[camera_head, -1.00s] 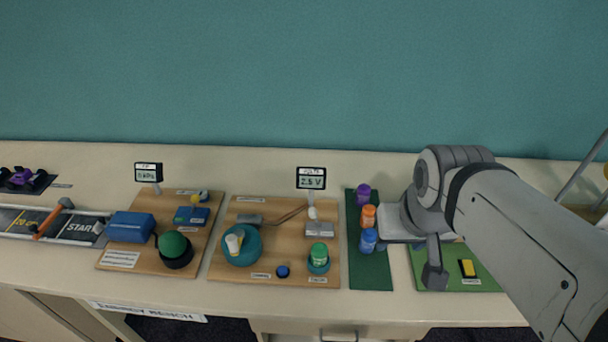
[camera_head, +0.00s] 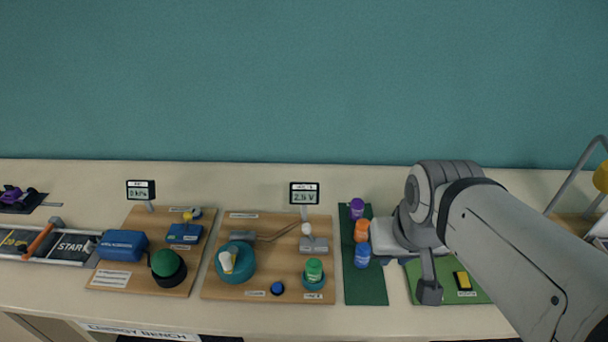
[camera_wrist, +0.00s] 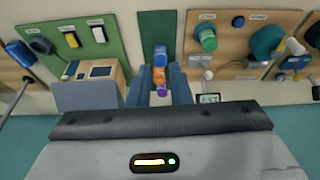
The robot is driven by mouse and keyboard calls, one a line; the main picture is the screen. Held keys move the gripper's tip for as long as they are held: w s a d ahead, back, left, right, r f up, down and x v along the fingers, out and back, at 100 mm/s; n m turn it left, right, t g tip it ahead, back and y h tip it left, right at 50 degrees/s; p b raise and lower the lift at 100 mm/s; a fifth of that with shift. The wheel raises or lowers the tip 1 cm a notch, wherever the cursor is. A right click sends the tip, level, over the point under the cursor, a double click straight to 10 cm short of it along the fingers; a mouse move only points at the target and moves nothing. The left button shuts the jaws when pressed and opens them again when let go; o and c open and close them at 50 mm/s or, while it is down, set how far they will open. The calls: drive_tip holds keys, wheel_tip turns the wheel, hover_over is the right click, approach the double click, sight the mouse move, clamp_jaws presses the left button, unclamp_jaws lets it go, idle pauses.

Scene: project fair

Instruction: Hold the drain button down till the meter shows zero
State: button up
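The meter (camera_head: 304,193) stands at the back of the middle wooden board and reads about 2.5 V; its last digit is blurred. A small blue button (camera_head: 277,288) sits at the board's front edge, beside a green-capped bottle (camera_head: 313,270) in a teal cup. Small labels lie near both, too small to read, so I cannot confirm which is the drain button. In the wrist view, my gripper (camera_wrist: 160,84) has its two fingers apart with nothing held between them. It is right of this board, by the bottle row.
Purple, orange and blue bottles (camera_head: 362,256) stand in a row on a dark green mat (camera_head: 365,290) between the board and my gripper. A teal crank wheel (camera_head: 236,277) is on the board's left. A green board (camera_head: 420,268) with a yellow switch (camera_head: 462,280) lies right.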

clamp_jaws()
idle(1.2)
